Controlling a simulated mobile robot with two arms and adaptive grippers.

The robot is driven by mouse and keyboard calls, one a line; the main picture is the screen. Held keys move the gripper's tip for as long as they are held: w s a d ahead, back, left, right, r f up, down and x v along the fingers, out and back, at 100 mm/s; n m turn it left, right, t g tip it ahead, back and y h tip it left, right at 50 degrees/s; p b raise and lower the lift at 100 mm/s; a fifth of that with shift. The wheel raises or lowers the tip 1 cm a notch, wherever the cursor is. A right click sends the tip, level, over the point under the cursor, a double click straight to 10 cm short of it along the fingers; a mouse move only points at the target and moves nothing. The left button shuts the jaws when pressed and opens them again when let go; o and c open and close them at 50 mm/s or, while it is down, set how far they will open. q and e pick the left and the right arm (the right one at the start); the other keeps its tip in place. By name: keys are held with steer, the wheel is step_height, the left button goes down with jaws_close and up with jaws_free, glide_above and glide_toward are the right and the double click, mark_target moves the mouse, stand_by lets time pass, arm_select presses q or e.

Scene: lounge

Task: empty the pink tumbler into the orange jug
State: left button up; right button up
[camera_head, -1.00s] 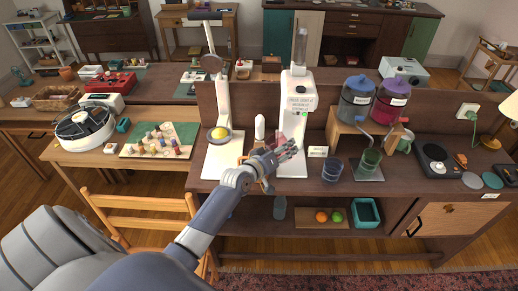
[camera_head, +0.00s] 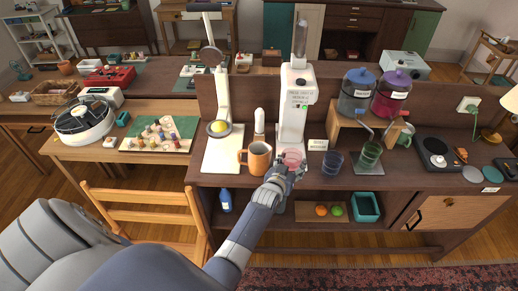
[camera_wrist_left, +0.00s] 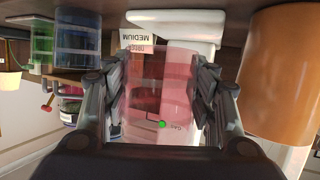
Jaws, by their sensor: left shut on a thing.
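The pink tumbler (camera_head: 292,156) is see-through and stands upright near the counter's front edge in the head view. My left gripper (camera_head: 285,170) is shut around it from the front. In the left wrist view, the tumbler (camera_wrist_left: 160,95) sits between the two fingers (camera_wrist_left: 160,100), and that view looks turned over. The orange jug (camera_head: 259,159) stands upright on the counter just left of the tumbler, its handle to the left. The jug also fills the right edge of the wrist view (camera_wrist_left: 284,70). I cannot tell whether the tumbler touches the counter. My right gripper is not visible.
A white machine (camera_head: 296,110) stands behind the tumbler. A blue cup (camera_head: 332,163) and a green cup (camera_head: 370,154) stand to the right. A white bottle (camera_head: 259,122) is behind the jug. A chair (camera_head: 140,210) stands in front at left.

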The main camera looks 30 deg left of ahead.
mark_target(296, 151)
arm_select(q)
steer(key=shift+d+r, duration=0.1)
steer(key=shift+r+p, duration=0.25)
steer(key=shift+p, duration=0.05)
step_height(296, 151, up, 4)
steer(key=p, duration=0.4)
steer(key=shift+r, duration=0.25)
steer(key=shift+f, duration=0.1)
steer(key=shift+f, duration=0.15)
